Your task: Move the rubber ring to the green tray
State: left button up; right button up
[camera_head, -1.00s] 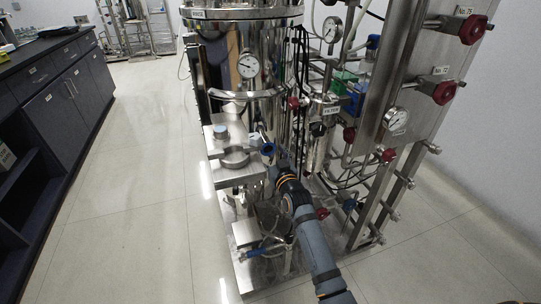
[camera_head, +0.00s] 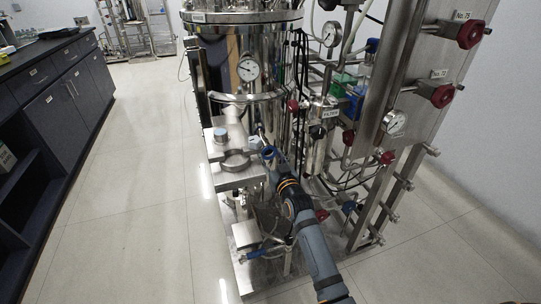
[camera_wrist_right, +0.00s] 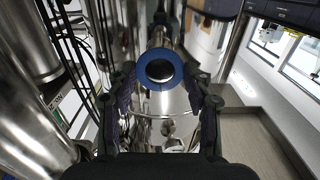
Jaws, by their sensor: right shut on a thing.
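The rubber ring (camera_wrist_right: 160,86) is blue with a dark round hole. It sits between the two dark fingers of my right gripper (camera_wrist_right: 160,72), which is shut on it. In the head view the ring (camera_head: 268,153) shows small at the end of my right arm, just right of the steel ledge. A green thing (camera_head: 346,78), perhaps the green tray, is partly hidden behind pipes of the rack on the right. My left gripper is not in view.
A steel ledge (camera_head: 240,178) with a round clamp stands just left of my right gripper. The tall steel tank (camera_head: 225,110) is behind it. Pipes, red valve knobs (camera_head: 387,157) and gauges crowd the right side. The floor (camera_head: 130,210) at the left is clear.

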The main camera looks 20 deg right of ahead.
jog(key=shift+s, duration=0.15)
dwell(0.3)
jog(key=shift+s+r+p, duration=0.1)
jog(key=shift+s+p, duration=0.6)
jog(key=shift+s, duration=0.25)
jog(key=shift+s+d+p, duration=0.1)
jog(key=shift+s+p, duration=0.45)
jog(key=shift+s, duration=1.5)
